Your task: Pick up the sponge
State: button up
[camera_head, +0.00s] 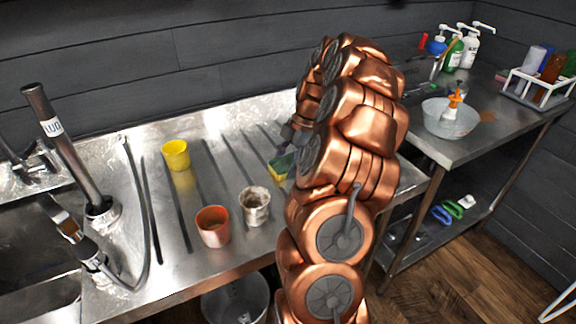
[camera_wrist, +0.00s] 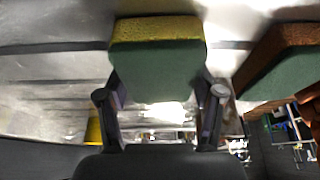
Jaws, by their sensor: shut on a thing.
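The sponge (camera_head: 281,166), yellow and green, is just above or on the ribbed steel drainboard, partly hidden by my arm in the head view. In the wrist view the sponge (camera_wrist: 158,65) sits between my two fingers, its green face toward the camera and its yellow layer along the top. My gripper (camera_wrist: 160,100) is shut on it. In the head view only a little of my gripper (camera_head: 291,137) shows beside the copper arm. I cannot tell whether the sponge still touches the board.
A second brown and green block (camera_wrist: 285,60) is close on the right in the wrist view. A yellow cup (camera_head: 176,155), an orange cup (camera_head: 213,226) and a stained whitish cup (camera_head: 255,205) stand on the drainboard. A tap (camera_head: 65,150) and hose are left. A bowl (camera_head: 447,118) is on the right table.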

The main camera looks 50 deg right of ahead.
aim_at(287, 162)
jog(key=shift+r+p, duration=0.2)
jog(key=shift+p, duration=0.2)
jog(key=shift+r, duration=0.15)
jog(key=shift+w+r, duration=0.1)
jog(key=shift+r, duration=0.1)
notch_tip(287, 162, up, 9)
jog(key=shift+r+b, duration=0.2)
jog(key=shift+b, duration=0.35)
jog(key=shift+o, duration=0.5)
jog(key=c, duration=0.4)
jog(key=shift+d, duration=0.1)
jog(key=shift+c, duration=0.2)
